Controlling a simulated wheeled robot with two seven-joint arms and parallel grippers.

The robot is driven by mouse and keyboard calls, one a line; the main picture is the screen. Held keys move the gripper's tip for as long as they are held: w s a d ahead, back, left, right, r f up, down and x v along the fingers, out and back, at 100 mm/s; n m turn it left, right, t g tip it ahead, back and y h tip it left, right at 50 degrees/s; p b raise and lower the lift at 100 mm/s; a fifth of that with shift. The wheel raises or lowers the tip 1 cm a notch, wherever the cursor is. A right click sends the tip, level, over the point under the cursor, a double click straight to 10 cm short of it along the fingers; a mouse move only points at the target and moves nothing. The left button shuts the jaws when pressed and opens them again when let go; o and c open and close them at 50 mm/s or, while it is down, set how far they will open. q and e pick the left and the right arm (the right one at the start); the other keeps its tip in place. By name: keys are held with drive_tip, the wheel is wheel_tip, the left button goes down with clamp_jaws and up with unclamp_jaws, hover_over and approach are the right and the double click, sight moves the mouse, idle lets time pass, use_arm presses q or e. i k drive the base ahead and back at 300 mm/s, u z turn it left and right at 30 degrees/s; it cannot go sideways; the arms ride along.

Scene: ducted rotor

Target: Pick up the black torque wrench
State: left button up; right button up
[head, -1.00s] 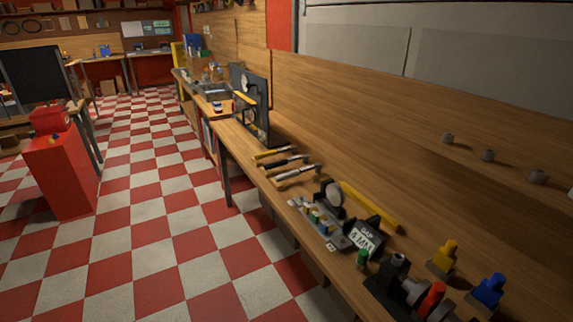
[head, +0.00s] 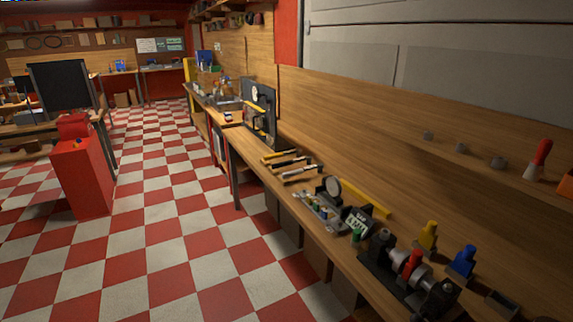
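Three long tools lie side by side across the wooden bench (head: 262,178) in the middle of the head view. The front one has a pale grey shaft (head: 300,172). The middle one (head: 290,162) is dark and looks like the black torque wrench, though it is too small to be sure. The back one (head: 279,155) is yellowish with a dark end. All three lie flat, apart from each other. Neither of my grippers is in view.
A grey tray of small parts (head: 318,208), a round dial (head: 333,187), a yellow bar (head: 362,198) and a dark fixture (head: 380,262) stand nearer on the bench. A dark upright panel (head: 262,105) stands farther back. The checkered floor left of the bench is clear; a red cabinet (head: 82,180) stands beyond.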

sight(308, 159)
drive_tip(key=u, duration=0.85)
drive_tip(key=i, duration=0.9)
drive_tip(key=u, duration=0.9)
drive_tip(key=i, duration=1.15)
drive_tip(key=z, duration=0.65)
drive_tip(key=i, duration=0.95)
drive_tip(key=z, duration=1.15)
drive_tip(key=i, duration=0.25)
drive_tip(key=z, duration=0.15)
